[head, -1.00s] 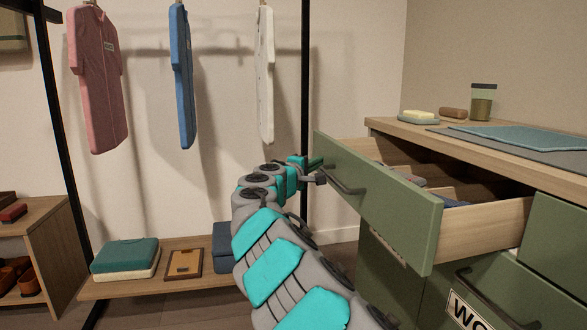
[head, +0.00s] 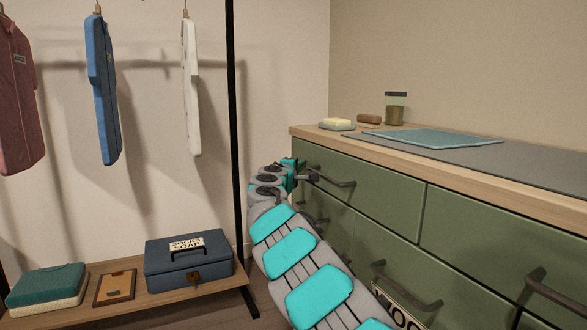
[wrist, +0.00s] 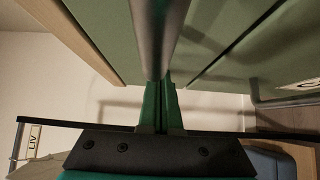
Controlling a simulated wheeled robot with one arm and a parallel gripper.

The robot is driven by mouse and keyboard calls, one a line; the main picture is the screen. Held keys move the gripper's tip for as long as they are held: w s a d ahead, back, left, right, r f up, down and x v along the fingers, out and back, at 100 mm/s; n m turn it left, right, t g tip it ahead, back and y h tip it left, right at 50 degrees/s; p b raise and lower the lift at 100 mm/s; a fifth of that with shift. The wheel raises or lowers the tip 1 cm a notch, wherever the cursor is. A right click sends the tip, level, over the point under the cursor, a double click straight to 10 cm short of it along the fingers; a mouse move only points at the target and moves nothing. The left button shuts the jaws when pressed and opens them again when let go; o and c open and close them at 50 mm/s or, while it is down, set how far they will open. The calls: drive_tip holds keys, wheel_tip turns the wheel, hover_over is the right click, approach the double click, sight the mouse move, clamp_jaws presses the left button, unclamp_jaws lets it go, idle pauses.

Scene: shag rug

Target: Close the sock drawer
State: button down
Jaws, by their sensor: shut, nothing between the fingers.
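The sock drawer (head: 385,193) is the green upper left drawer of the dresser. Its front looks flush with the drawer beside it, and its inside is hidden. Its dark bar handle (head: 332,181) is on the front. My gripper (head: 300,170) is at the left end of this drawer front, by the handle, partly hidden by my own arm. In the wrist view my gripper (wrist: 160,100) is shut and empty, pointing at the green front, with a grey bar (wrist: 155,35) close over its fingertips. I cannot tell whether it touches.
The wooden dresser top (head: 312,135) carries a soap dish (head: 337,125), a jar (head: 395,108) and a teal cloth (head: 435,138). More closed drawers (head: 500,235) lie right and below. A clothes rack post (head: 236,140) and a low shelf with a blue box (head: 188,262) stand left.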

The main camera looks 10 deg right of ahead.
drive_tip(key=shift+d, duration=0.35)
